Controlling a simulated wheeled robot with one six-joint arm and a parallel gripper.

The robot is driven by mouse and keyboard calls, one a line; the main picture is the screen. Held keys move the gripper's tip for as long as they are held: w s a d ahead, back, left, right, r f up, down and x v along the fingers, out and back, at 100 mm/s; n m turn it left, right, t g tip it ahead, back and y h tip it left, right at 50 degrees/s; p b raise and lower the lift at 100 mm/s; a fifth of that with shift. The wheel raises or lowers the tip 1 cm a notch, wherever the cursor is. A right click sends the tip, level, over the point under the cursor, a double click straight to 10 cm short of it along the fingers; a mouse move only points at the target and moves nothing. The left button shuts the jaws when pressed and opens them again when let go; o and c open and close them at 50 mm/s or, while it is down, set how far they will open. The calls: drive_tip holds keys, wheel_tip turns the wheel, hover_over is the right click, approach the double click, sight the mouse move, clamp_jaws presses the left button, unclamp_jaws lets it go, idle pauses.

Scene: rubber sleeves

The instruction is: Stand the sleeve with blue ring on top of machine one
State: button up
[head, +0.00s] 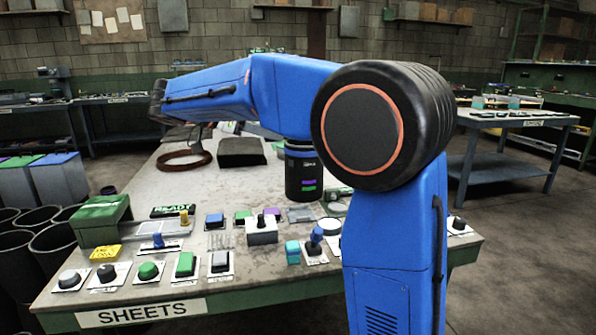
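I see no sleeve that I can clearly tell has a blue ring. A black upright cylinder (301,185) with purple and green marks is on the near table, just below my blue arm; its top is partly hidden by the arm. I cannot tell whether it is a sleeve or a part of something else. No label for machine one can be read. My arm rises at the right and reaches left over the table; my gripper is not visible.
The near table (125,285), marked SHEETS, carries several buttons and knobs at its front. A green box (102,220), a dark block (241,152) and a coiled ring (186,160) lie on it. Black bins (52,245) stand at left. Another table (515,122) is at right, with open floor before it.

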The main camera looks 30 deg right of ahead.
hover_over(304, 169)
drive_tip(key=d, duration=0.3)
wheel_tip(304, 169, down, 6)
drive_tip(key=shift+d+f, duration=0.15)
drive_tip(key=shift+d, duration=0.05)
clamp_jaws()
idle(1.5)
